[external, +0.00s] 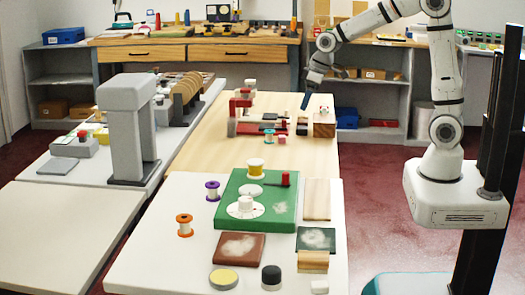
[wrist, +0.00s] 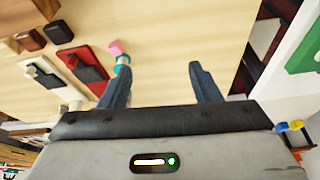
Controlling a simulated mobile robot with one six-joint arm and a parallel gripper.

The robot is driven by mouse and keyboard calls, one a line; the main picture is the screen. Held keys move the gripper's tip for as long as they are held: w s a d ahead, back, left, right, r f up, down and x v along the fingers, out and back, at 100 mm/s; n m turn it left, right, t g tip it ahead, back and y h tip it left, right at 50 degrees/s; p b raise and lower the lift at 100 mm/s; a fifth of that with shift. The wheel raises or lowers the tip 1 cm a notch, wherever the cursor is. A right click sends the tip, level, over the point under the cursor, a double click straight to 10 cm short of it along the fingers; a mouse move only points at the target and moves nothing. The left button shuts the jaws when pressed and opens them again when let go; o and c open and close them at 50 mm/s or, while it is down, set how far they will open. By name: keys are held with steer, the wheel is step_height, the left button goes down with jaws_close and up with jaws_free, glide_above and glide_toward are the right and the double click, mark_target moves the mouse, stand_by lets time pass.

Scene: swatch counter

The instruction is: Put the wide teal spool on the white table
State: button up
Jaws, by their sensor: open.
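My gripper (external: 305,102) hangs above the wooden table, behind and to the right of the teal spool. In the wrist view my gripper (wrist: 160,75) is open, with only bare wood between its fingers. The white table (external: 160,245) stands in front of the wooden one.
Red and black tools (external: 240,108) and a wooden block (external: 324,124) stand on the wooden table.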

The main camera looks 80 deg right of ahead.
steer(key=s+a, duration=0.5)
steer(key=s, duration=0.5)
steer(key=s+a+n+g, duration=0.1)
steer(key=s+a, duration=0.4)
steer(key=s, duration=0.5)
steer(key=shift+a+r, duration=0.35)
steer(key=shift+r, duration=0.05)
steer(key=shift+o, duration=0.4)
steer(key=shift+s+a+f, duration=0.1)
steer(key=shift+s+f, duration=0.05)
steer(key=shift+s, duration=0.35)
